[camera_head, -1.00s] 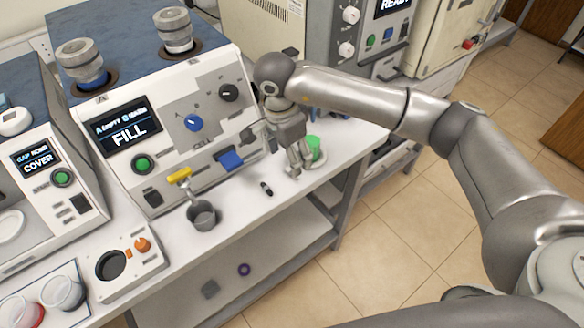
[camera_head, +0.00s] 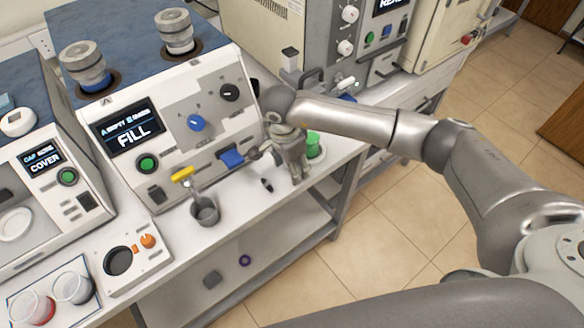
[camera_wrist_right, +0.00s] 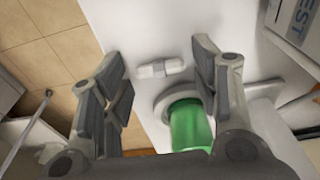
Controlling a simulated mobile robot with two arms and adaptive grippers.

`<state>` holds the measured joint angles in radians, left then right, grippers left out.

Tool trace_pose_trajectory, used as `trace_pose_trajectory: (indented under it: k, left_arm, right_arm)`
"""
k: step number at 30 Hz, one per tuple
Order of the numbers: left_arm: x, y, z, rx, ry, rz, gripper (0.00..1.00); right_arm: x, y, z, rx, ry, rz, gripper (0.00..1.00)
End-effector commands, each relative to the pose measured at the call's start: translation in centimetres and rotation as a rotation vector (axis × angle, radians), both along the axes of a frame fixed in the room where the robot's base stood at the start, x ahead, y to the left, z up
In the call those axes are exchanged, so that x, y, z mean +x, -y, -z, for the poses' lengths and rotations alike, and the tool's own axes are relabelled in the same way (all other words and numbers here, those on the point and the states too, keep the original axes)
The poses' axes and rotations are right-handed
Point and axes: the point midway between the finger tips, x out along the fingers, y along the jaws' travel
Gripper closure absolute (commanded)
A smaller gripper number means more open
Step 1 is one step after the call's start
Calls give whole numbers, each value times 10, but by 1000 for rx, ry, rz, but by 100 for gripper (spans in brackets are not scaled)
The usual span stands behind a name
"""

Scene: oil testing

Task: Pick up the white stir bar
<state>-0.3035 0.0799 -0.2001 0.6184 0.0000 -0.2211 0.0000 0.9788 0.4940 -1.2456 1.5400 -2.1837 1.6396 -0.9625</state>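The white stir bar (camera_wrist_right: 161,69) lies on the white bench top in the right wrist view, a short pale capsule with a raised band in its middle. My right gripper (camera_wrist_right: 162,78) is open, its two fingers apart on the left and right of the bar, with nothing held. The picture does not show whether the fingertips reach the bench. In the head view my right gripper (camera_head: 297,176) points down near the bench's front edge, and I cannot make out the bar there. My left gripper is not in view.
A green container (camera_wrist_right: 190,124) on a round pale base stands close beside the right finger; it also shows in the head view (camera_head: 314,145). The testing machine (camera_head: 175,130) stands behind.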

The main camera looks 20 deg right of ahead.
Motion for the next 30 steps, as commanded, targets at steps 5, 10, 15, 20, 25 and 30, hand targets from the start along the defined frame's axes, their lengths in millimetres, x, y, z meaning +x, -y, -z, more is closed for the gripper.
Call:
trace_pose_trajectory:
  k: [5, 10, 15, 20, 25, 30]
  left_arm:
    - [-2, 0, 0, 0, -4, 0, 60]
    - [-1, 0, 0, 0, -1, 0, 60]
    - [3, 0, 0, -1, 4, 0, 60]
    - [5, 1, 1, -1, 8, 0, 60]
    - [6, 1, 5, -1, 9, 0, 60]
    - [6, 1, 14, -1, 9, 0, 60]
  right_arm:
    - [0, 0, 0, 0, 0, 0, 72]
    - [0, 0, 0, 0, 0, 0, 73]
    - [0, 0, 0, 0, 0, 0, 74]
    - [0, 0, -3, 0, 1, 1, 74]
    - [1, 0, -17, 1, 4, 0, 74]
    - [-9, -2, -40, 1, 4, -2, 74]
